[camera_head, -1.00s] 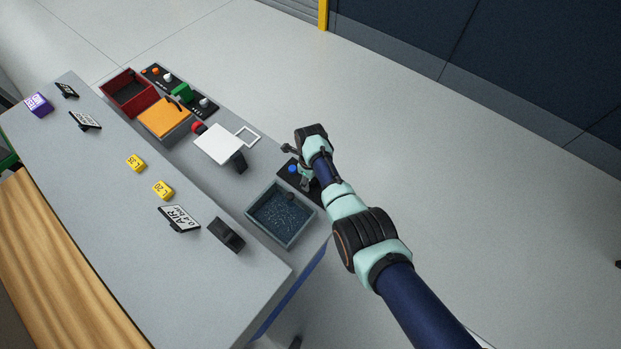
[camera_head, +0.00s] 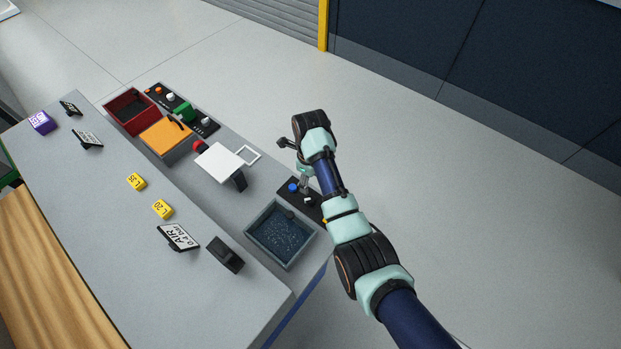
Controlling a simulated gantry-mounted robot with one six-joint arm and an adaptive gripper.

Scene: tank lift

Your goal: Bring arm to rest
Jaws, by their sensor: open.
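My arm comes in from the lower right and bends over the right end of the grey bench (camera_head: 130,270). My gripper (camera_head: 304,184) hangs below the wrist, small and partly hidden by the arm. It is open, and I see nothing held in it. It is just above or beside a black panel (camera_head: 315,211) with a blue knob (camera_head: 293,187) and a light knob. I cannot tell whether it touches the panel.
A bin with dark blue speckled contents (camera_head: 281,235) stands near the arm. A white plate (camera_head: 217,162), an orange-lidded box (camera_head: 166,137) and a red bin (camera_head: 129,110) line the bench. Yellow blocks (camera_head: 137,181) and an AIR sign (camera_head: 178,237) stand nearer. The floor to the right is clear.

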